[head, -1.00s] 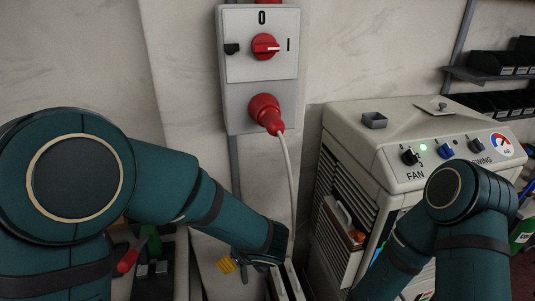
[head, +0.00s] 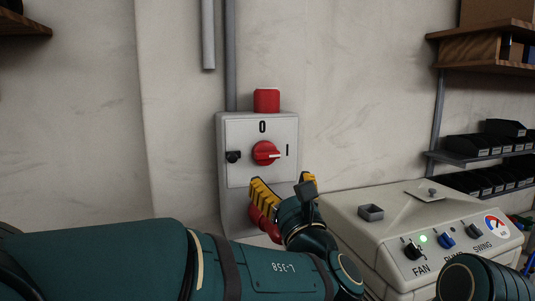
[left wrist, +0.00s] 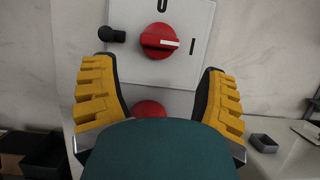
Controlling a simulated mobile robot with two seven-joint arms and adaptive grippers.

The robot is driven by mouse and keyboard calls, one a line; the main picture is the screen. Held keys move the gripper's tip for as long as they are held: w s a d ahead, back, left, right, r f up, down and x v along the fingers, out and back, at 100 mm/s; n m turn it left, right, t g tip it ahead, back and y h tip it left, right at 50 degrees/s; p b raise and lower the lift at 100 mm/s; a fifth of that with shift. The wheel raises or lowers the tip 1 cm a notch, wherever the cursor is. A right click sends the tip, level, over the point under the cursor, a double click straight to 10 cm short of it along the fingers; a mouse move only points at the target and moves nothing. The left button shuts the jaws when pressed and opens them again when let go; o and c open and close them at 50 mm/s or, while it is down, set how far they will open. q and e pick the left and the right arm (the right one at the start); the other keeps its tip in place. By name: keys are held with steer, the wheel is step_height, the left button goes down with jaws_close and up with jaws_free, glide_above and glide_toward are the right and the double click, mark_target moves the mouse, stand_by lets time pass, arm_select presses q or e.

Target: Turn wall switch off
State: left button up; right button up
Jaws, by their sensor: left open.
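The wall switch is a light grey box (head: 232,125) on the wall, with a red rotary knob (head: 265,153) on its front plate. The knob's white mark points right, toward the "I"; the "0" is above it. The knob also shows at the top middle of the left wrist view (left wrist: 160,41). My left gripper (head: 285,188) is open, with yellow fingers, just below the knob and apart from it. In the left wrist view its fingers (left wrist: 160,95) are spread wide, below and to either side of the knob. My right gripper is out of view; part of my right arm shows at bottom right.
A black lever (head: 233,157) sticks out left of the knob. A red plug (head: 262,222) hangs under the box, partly behind my gripper. A machine with FAN and SWING knobs (head: 400,215) stands at right. Shelves with black bins (head: 480,147) are further right.

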mark_target(269, 158)
arm_select(q)
steer(key=p+x, duration=0.1)
steer(key=x, duration=0.8)
steer(key=shift+f, duration=0.1)
steer(key=c, duration=0.9)
